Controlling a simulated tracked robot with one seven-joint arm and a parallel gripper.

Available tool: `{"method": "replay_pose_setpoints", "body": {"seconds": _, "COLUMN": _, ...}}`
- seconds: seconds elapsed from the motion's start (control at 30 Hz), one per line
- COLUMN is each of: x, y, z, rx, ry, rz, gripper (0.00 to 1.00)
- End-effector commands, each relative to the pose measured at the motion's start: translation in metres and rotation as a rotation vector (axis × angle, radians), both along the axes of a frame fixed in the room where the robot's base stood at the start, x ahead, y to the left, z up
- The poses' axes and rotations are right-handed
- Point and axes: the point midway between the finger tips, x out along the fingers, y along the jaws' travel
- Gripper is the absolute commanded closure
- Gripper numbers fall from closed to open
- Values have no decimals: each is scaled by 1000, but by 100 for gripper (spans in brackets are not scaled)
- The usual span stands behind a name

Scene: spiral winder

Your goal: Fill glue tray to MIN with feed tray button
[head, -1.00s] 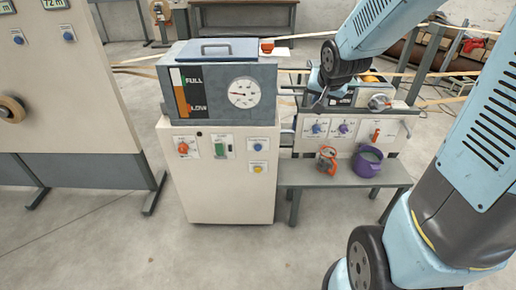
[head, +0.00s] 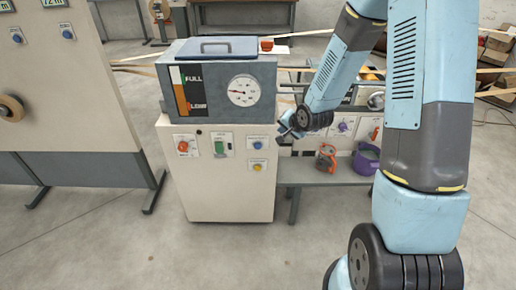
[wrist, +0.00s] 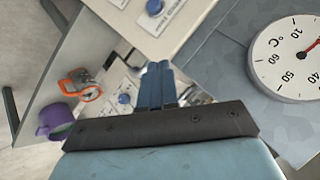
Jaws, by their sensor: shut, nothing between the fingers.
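The glue cabinet (head: 222,190) stands at the centre, with a tank (head: 215,80) marked FULL and LOW on top. Its front panel has a blue button (head: 258,144), also at the top of the wrist view (wrist: 155,7), and a yellow button (head: 257,167). The labels are too small to read, so I cannot tell which is the feed tray button. My gripper (head: 285,132) is shut and empty, just right of the blue button and apart from it. Its fingers (wrist: 157,85) show in the wrist view. My arm covers much of the roller unit at right; the glue tray's level cannot be seen.
A red knob (head: 183,146) and a green switch (head: 221,147) sit left of the blue button. A round dial (head: 243,90) is on the tank. An orange-and-grey container (head: 326,158) and a purple pot (head: 366,160) stand on the low bench (head: 325,175).

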Motion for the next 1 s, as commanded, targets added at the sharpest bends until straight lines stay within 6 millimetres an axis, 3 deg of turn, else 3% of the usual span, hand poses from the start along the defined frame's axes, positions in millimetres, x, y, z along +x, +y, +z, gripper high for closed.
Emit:
{"method": "replay_pose_setpoints", "body": {"seconds": 0.5, "x": -3, "y": 47, "z": -90, "rx": 347, "ry": 39, "rz": -106, "gripper": 100}}
{"method": "replay_pose_setpoints", "body": {"seconds": 1.0, "x": -25, "y": 84, "z": -153, "rx": 700, "ry": 95, "rz": -248, "gripper": 100}}
